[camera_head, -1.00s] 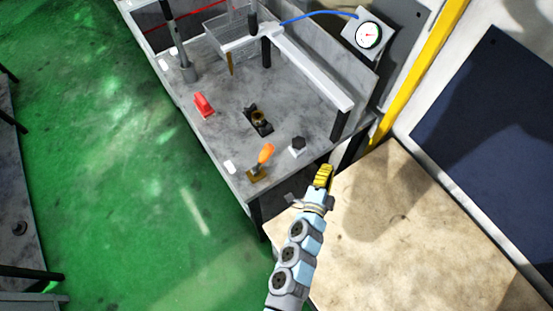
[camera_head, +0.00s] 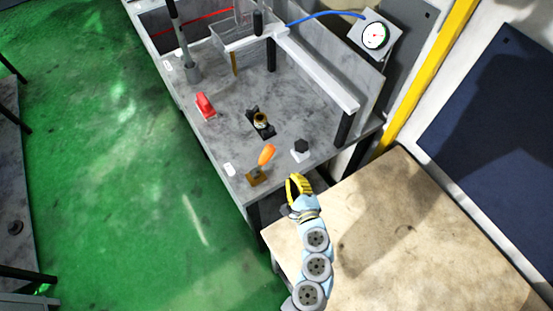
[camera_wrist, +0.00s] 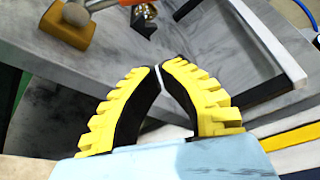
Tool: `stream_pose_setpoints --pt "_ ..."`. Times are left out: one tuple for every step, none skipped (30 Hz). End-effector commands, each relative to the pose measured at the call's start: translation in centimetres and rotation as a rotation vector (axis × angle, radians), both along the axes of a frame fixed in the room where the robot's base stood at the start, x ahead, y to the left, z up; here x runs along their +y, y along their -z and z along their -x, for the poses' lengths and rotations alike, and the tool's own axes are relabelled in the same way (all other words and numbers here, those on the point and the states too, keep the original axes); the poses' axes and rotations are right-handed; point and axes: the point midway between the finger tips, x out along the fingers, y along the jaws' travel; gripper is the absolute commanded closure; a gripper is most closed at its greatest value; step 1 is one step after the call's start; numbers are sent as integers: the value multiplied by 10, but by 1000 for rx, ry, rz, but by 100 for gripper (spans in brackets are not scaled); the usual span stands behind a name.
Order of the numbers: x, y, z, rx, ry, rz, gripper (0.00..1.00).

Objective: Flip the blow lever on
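The orange-handled lever (camera_head: 266,155) stands on a tan base near the front corner of the grey table, its handle angled up and to the right. I take it to be the blow lever; no label is readable. In the wrist view its tan base (camera_wrist: 68,24) is at the top left, with part of a metal stem; the handle is largely out of frame. My gripper (camera_head: 294,180) is just off the table's front edge, to the right of and below the lever in the head view. In the wrist view its yellow fingers (camera_wrist: 161,67) have tips nearly together, with nothing between them.
A black knob on a white base (camera_head: 299,149) stands right of the lever. Behind are a brass-and-black fitting (camera_head: 260,122), a red block (camera_head: 205,106) and a dial gauge (camera_head: 376,36). A beige surface (camera_head: 400,230) lies at the lower right.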

Motion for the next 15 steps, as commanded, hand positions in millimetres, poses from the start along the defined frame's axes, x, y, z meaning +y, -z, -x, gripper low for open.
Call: stream_pose_setpoints --pt "1 0 0 0 -3 -4 100" --pt "1 0 0 0 -4 -4 100" --pt "1 -1 0 -1 -5 -5 100" --pt "1 -1 0 -1 -5 -5 100" --pt "1 -1 0 0 -4 -5 100" --pt "1 -1 0 0 -4 -4 100" --pt "1 -1 0 0 -4 -4 100" --pt "1 -1 0 0 -3 -4 100" --pt "1 0 0 0 -3 -4 100" --pt "1 -1 0 0 -3 -4 100" --pt "1 0 0 0 -3 -4 100" --pt "1 0 -1 0 -3 -4 100" --pt "2 0 -2 0 -3 -4 100" --pt "2 0 -4 0 -3 -5 100" --pt "3 1 -6 0 -3 -5 100"
